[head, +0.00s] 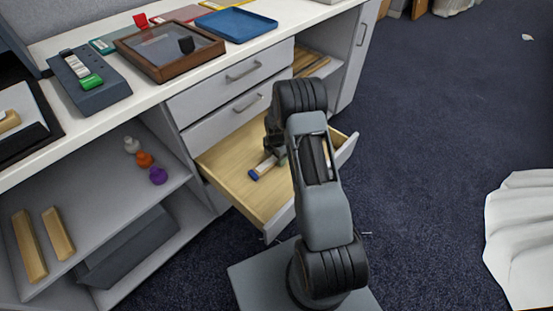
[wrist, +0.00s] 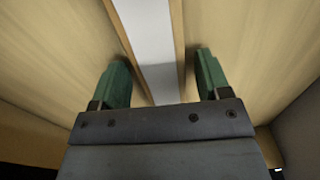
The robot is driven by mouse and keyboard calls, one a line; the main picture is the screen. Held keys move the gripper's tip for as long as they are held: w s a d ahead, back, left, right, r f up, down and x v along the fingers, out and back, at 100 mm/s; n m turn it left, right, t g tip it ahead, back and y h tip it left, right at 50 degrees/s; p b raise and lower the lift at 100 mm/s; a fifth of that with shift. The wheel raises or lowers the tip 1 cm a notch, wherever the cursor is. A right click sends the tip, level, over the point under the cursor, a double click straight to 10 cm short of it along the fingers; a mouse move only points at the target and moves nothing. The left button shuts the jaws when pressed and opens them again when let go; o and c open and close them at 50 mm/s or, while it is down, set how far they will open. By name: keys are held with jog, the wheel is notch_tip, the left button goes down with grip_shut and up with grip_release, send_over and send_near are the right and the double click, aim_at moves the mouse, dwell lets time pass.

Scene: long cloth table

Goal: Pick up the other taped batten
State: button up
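A batten (head: 264,167) with a blue end and a pale part lies on the floor of the open wooden drawer (head: 235,170) in the head view. In the wrist view, a long wooden strip with a wide white band (wrist: 152,45) runs between my gripper's fingers. My gripper (wrist: 160,75) has its two green fingers apart, one on each side of the strip, with gaps showing. In the head view my gripper (head: 273,150) is down in the drawer at the batten, and my arm hides part of both.
Drawer walls stand close around my gripper. Trays, including a blue tray (head: 236,25), stand on the counter. The carpet at right is mostly clear.

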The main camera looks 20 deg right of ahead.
jog(key=c, duration=0.9)
jog(key=shift+r, duration=0.1)
